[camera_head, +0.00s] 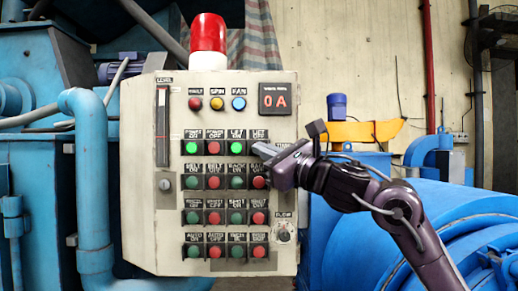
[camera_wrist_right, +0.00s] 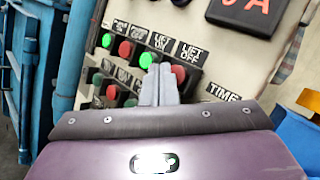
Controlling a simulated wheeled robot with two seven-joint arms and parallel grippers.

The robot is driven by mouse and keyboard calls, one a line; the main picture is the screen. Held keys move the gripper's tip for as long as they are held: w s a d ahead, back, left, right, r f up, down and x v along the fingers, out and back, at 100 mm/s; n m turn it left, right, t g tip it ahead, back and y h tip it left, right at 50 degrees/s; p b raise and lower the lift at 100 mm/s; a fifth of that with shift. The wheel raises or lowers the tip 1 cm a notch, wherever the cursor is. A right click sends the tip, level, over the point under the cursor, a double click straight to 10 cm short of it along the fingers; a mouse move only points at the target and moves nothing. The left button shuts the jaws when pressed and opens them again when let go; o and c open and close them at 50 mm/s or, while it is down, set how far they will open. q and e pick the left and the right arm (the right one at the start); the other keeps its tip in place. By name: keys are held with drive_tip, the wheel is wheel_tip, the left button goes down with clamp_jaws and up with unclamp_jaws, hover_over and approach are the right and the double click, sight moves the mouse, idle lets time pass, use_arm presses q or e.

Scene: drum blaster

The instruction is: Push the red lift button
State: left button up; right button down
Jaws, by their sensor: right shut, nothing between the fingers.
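The red lift button (camera_wrist_right: 180,73), under the "LIFT OFF" label, shows in the right wrist view just right of my fingertips. In the head view my gripper hides it, at the right end of the top button row. The lit green lift button (camera_head: 237,148) is just left of it and also shows in the right wrist view (camera_wrist_right: 146,60). My right gripper (camera_head: 258,150) is shut and empty, its fingertips close in front of the panel by the red lift button; the tips also show in the right wrist view (camera_wrist_right: 160,70). I cannot tell whether they touch it. My left gripper is out of view.
The beige control panel (camera_head: 140,240) carries several rows of green and red buttons, a display (camera_head: 275,99) reading "0A" and a red beacon (camera_head: 208,40) on top. Blue pipes (camera_head: 94,180) stand at left. A large blue machine (camera_head: 440,225) fills the right, behind my right arm.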

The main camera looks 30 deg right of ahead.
drive_tip(key=shift+w, duration=0.1)
drive_tip(key=shift+w+d, duration=0.2)
drive_tip(key=shift+w, duration=0.05)
drive_tip(key=shift+w+d+p, duration=0.3)
drive_tip(key=shift+w+p, duration=0.05)
drive_tip(key=shift+p, duration=0.05)
idle(0.7)
drive_tip(key=shift+a, duration=0.1)
drive_tip(key=shift+s+a+b, duration=0.3)
drive_tip(key=shift+s+a, duration=0.05)
drive_tip(key=shift+s, duration=0.4)
drive_tip(key=s+a, duration=0.1)
drive_tip(key=s, duration=0.1)
drive_tip(key=s+a+b, duration=0.1)
drive_tip(key=s, duration=0.1)
drive_tip(key=shift+s+a, duration=0.1)
drive_tip(key=shift+a, duration=0.25)
